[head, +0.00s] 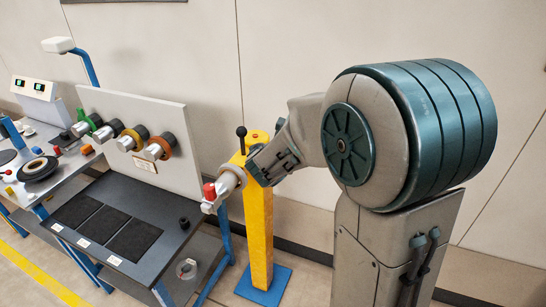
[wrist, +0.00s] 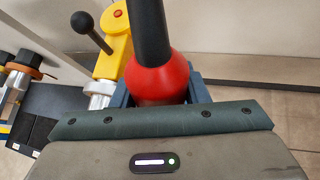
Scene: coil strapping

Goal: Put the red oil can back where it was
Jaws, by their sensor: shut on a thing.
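The red oil can (wrist: 158,78) has a rounded red body and a thick black spout (wrist: 151,30) pointing up in the wrist view. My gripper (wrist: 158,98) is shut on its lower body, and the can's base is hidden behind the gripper. In the head view my gripper (head: 262,168) is raised close by the top of the yellow post (head: 259,215). I cannot make out the can's red body there.
The yellow post carries a black-knobbed lever (head: 241,138) and a silver cylinder (head: 230,179) with a red end. Left of it is a dark bench (head: 150,208) with labelled black mats (head: 134,240), a small black cup (head: 184,223) and a white panel (head: 150,110) holding several coloured rolls.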

